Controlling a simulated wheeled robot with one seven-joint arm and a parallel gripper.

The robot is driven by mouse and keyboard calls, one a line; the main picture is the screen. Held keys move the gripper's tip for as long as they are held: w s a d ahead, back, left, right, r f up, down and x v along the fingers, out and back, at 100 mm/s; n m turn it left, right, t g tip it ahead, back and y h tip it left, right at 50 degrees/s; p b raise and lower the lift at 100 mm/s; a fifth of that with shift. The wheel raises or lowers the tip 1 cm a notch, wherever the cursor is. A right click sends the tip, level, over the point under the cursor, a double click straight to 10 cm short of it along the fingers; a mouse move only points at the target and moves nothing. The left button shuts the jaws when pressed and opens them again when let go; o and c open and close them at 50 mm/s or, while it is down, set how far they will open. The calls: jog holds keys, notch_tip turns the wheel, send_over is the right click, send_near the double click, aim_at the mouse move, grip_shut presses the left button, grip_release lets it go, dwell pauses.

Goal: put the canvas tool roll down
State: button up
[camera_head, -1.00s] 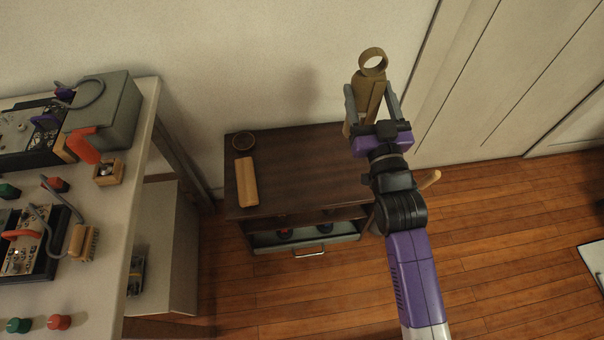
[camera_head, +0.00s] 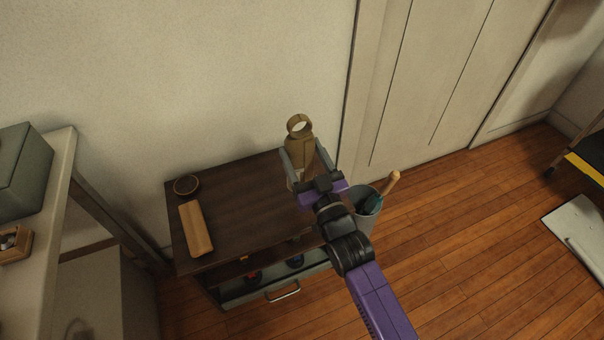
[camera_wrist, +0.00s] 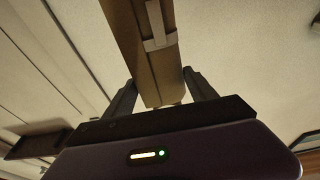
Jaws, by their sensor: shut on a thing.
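The canvas tool roll (camera_head: 297,152) is an olive-tan upright bundle with a ring at its top. My gripper (camera_head: 303,160) is shut on it, with one grey finger on each side. In the head view it overlaps the back right part of the dark cabinet top (camera_head: 245,215); the gap beneath it cannot be judged. In the wrist view the tool roll (camera_wrist: 135,35) runs up between the fingers of my gripper (camera_wrist: 158,88), with a pale strap on it. Its lower end is partly hidden by my gripper in the head view.
A round dish (camera_head: 186,185) and a tan block (camera_head: 196,229) occupy the cabinet top's left side; its middle is bare. A bucket (camera_head: 366,222) holding a wooden-handled tool stands right of the cabinet. A workbench (camera_head: 50,195) is at left, the wall behind.

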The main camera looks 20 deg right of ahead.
aim_at(303, 169)
jog(key=shift+f+b, duration=0.85)
jog(key=shift+f, duration=1.85)
jog(key=shift+f, duration=0.15)
jog(key=o, duration=1.7)
jog(key=shift+r, duration=0.2)
jog(key=s, duration=0.4)
jog(key=s+f+p, duration=0.1)
jog(key=s, duration=0.3)
jog(key=s+f+p, duration=0.1)
jog(key=s, duration=0.2)
jog(key=shift+s+f, duration=0.2)
jog(key=shift+s, duration=0.2)
